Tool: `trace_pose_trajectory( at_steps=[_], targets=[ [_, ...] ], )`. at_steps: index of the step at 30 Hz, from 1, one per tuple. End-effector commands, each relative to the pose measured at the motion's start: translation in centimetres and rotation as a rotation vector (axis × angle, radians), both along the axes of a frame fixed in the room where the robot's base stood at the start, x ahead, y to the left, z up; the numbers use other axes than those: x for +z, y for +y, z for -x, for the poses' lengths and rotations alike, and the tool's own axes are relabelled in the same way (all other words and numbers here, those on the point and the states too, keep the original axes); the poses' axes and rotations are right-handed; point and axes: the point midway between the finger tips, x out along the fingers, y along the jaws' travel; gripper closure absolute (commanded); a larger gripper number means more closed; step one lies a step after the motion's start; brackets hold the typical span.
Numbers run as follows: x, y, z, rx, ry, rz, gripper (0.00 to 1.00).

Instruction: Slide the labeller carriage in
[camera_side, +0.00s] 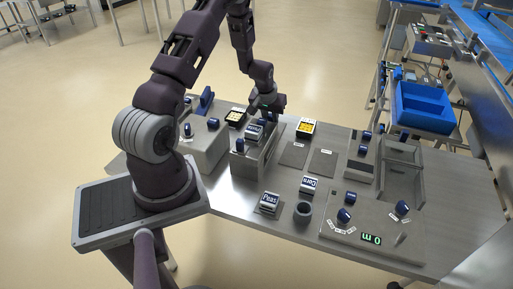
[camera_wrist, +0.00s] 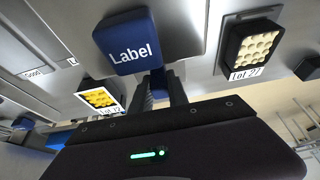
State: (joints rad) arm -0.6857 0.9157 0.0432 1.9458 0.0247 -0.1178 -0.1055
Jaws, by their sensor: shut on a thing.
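My gripper (camera_side: 267,106) is at the labeller (camera_side: 247,163), left of the table's middle. In the wrist view its fingers (camera_wrist: 160,88) are shut at the blue handle marked "Label" (camera_wrist: 131,42), which is the carriage's grip. In the side view a small part of a blue handle (camera_side: 262,121) shows just below the fingers, on top of the labeller. A lettered block (camera_side: 254,132) sits in the labeller's top. How far in the carriage stands cannot be told.
A tray marked "Lot 27" (camera_wrist: 252,50) and a yellow-filled tray marked "Lot 12" (camera_wrist: 99,97) flank the handle. Blocks "Peas" (camera_side: 269,200) and "Corn" (camera_side: 308,185) and a dark cup (camera_side: 302,211) stand in front. A knob panel (camera_side: 365,225) and a clear-sided housing (camera_side: 402,165) are at right.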

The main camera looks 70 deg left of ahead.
Motion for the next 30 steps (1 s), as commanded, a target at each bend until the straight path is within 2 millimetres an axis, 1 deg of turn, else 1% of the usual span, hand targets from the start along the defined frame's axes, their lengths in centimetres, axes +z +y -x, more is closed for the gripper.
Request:
trace_pose_trajectory(
  at_steps=[9, 13, 20, 21, 23, 24, 30],
  targets=[
    [0.0, -1.5, 1.6, 0.0, 0.001, 0.0, 1.0],
    [0.0, -1.9, 2.0, 0.0, 0.001, 0.0, 1.0],
    [0.0, -1.9, 2.0, 0.0, 0.001, 0.0, 1.0],
    [0.0, -1.9, 2.0, 0.0, 0.001, 0.0, 0.74],
    [0.0, -1.9, 2.0, 0.0, 0.0, 0.0, 0.62],
    [0.0, -1.9, 2.0, 0.0, 0.0, 0.0, 0.6],
    [0.0, -1.9, 1.9, 0.0, 0.0, 0.0, 0.6]
  ],
)
